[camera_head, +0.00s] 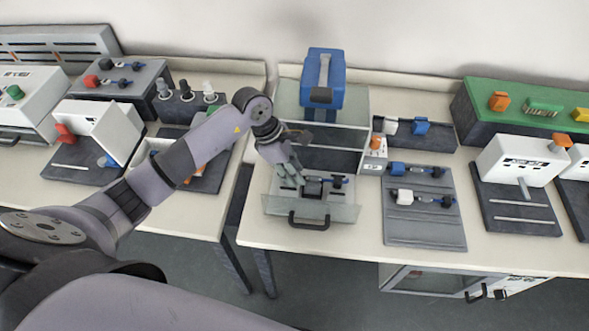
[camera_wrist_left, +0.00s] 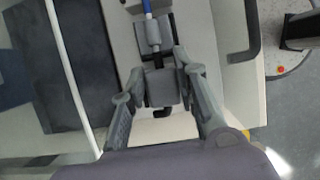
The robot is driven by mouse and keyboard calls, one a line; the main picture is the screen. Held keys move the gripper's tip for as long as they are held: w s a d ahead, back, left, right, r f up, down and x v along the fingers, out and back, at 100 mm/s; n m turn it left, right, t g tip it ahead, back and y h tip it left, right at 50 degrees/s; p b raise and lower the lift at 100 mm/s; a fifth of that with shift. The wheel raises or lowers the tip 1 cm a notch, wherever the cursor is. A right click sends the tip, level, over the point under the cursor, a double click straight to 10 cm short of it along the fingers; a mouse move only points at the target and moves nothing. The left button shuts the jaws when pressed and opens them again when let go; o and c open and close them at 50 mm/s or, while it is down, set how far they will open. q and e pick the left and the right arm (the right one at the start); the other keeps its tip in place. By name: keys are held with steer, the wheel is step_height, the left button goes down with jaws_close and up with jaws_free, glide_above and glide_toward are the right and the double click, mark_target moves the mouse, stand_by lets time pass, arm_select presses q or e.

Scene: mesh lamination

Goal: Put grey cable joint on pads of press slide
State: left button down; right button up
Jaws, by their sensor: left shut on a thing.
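The press slide (camera_head: 345,212) is a pale tray with a dark handle, pulled out in front of the blue-topped press (camera_head: 325,68). My left gripper (camera_head: 294,181) is over its left part, low down. In the left wrist view my left gripper (camera_wrist_left: 155,72) is shut on the grey cable joint (camera_wrist_left: 163,90), a grey block with dark ends. A blue cable (camera_wrist_left: 147,8) runs on from it; in the head view a dark connector (camera_head: 338,182) shows at the right over the slide. The pads are mostly hidden, so I cannot tell whether the joint touches them. My right gripper is out of view.
A small orange-knobbed box (camera_head: 375,150) stands close to the press's right side. White devices stand on both sides. The table's front edge is near the slide handle.

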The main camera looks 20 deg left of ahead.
arm_select(q)
steer(key=shift+f, duration=0.1)
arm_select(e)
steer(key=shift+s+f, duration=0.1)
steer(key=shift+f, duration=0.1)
arm_select(q)
steer(key=c, duration=1.2)
jaws_free()
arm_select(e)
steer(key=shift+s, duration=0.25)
arm_select(q)
steer(key=p+v, duration=0.1)
steer(key=v, duration=0.5)
steer(key=d+p+v, duration=0.1)
steer(key=v, duration=0.5)
steer(key=d+r+p+v, duration=0.1)
steer(key=v, duration=0.5)
steer(key=shift+w+r, duration=0.2)
steer(key=shift+w, duration=0.05)
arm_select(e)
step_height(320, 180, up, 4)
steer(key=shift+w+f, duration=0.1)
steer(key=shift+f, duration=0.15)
